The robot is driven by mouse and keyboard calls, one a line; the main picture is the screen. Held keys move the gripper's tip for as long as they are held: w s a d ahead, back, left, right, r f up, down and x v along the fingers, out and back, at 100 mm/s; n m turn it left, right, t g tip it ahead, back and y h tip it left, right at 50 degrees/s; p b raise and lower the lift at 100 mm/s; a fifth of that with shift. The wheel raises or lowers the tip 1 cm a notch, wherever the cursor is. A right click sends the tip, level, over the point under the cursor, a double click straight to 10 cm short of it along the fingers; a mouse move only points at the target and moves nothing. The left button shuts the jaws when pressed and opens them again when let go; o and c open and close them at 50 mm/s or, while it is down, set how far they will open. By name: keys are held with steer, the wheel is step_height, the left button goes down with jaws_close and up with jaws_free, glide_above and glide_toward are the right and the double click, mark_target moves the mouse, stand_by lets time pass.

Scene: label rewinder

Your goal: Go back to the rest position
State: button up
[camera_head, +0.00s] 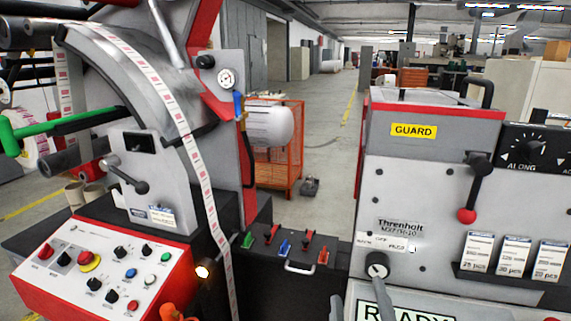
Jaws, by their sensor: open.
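My gripper is not in view, so its place relative to the machine cannot be told. The label rewinder (190,190) fills the left side, with a web of printed labels (190,155) running down over its curved plate. Its sloped control panel (105,265) carries coloured buttons and knobs. On the right stands a grey machine cabinet (335,290) with a yellow GUARD label (413,131), a red-tipped lever (467,215) and a round switch (377,265). A screen reading READY (400,309) is cut off at the bottom edge.
A low black unit (290,275) with small coloured handles joins the two machines. Behind it stand an orange mesh cage (279,165) and a small grey object (310,186) on the floor. A green-handled bar (35,128) sticks out at left. The aisle (325,150) behind looks mostly clear.

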steer(key=s+d+f+m+g, duration=0.1)
steer(key=s+f, duration=0.3)
steer(key=s, duration=0.7)
steer(key=s+d+f+m+g+y, duration=0.1)
steer(key=s+d+f+m, duration=0.2)
steer(key=s, duration=0.9)
steer(key=s+d+f+m+g+y, duration=0.1)
steer(key=s+f, duration=0.4)
steer(key=s, duration=0.7)
steer(key=shift+d+m+g, duration=0.5)
steer(key=shift+d+m, duration=0.3)
steer(key=shift+m, duration=0.2)
